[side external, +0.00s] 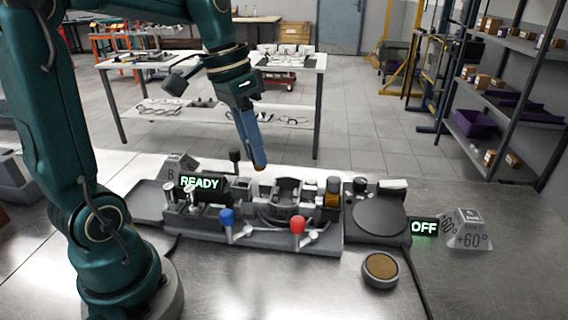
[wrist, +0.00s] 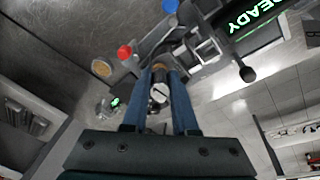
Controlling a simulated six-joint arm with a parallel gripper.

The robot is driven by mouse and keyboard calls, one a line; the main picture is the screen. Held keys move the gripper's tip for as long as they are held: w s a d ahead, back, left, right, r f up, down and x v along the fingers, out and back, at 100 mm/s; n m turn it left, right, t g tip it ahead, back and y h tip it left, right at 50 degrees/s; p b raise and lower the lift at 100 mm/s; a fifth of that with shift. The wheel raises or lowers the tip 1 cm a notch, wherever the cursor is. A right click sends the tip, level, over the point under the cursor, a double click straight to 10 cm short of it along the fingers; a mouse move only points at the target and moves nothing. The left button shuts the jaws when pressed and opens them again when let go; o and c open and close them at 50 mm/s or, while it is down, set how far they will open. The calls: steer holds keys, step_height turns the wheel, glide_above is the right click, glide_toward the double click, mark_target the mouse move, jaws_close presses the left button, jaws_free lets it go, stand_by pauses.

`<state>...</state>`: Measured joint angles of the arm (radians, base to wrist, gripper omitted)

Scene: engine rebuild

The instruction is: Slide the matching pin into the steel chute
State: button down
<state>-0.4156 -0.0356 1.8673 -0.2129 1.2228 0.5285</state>
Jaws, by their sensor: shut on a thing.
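My gripper (side external: 260,167) points down above the middle of the grey fixture (side external: 285,236), with its tips a little above the parts there. In the wrist view, its blue fingers (wrist: 160,78) are shut on a silver pin (wrist: 160,92) with a slotted round end. In the side view, the held pin is mostly hidden by the fingers. A grey squared frame (wrist: 208,50) shows just beyond the fingers in the wrist view; I cannot tell whether it is the steel chute. Upright silver pins (side external: 193,193) stand at the fixture's left end.
A blue knob (side external: 227,216) and red knob (side external: 298,224) are on levers at the fixture's front. A READY display (side external: 200,184) stands behind left. A round dark plate (side external: 379,222), OFF display (side external: 424,227) and brown-topped dish (side external: 381,267) lie right. The front bench is clear.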

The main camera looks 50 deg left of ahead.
steer(key=a+f+g+y, duration=0.1)
steer(key=a+f+g, duration=0.1)
steer(key=a+f, duration=0.4)
steer(key=shift+w+a+y, duration=0.3)
steer(key=shift+a+y, duration=0.1)
steer(key=shift+a, duration=0.1)
steer(key=shift+f, duration=1.4)
stand_by(2.2)
steer(key=shift+c, duration=1)
jaws_free()
step_height(320, 180, up, 8)
stand_by(0.9)
